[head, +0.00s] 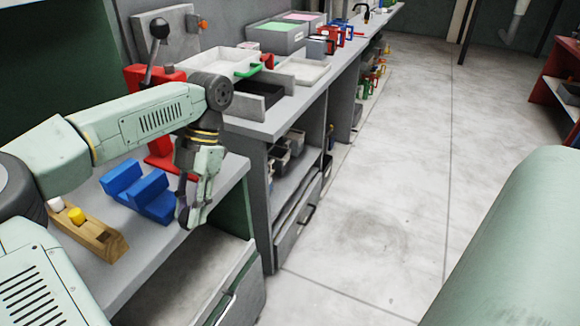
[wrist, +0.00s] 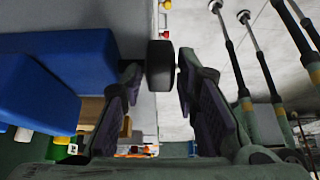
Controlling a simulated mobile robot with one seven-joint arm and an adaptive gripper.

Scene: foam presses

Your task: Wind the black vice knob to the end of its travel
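The blue vice (head: 122,181) sits at the front edge of the grey bench; its blue jaws also show at left in the wrist view (wrist: 75,70). The black vice knob (wrist: 160,66) appears at the upper middle of the wrist view, between my two fingertips. A small gap shows on either side of it, so the fingers look apart from the knob. My gripper (head: 188,216) points down at the bench edge beside the vice in the head view, open. In that view my gripper largely hides the knob.
A wooden block (head: 95,238) with white and yellow pegs stands left of the vice. A red press (head: 160,150) with a black-balled lever stands behind my arm. An open drawer (head: 225,290) lies below the bench. The floor (head: 370,200) to the right is clear.

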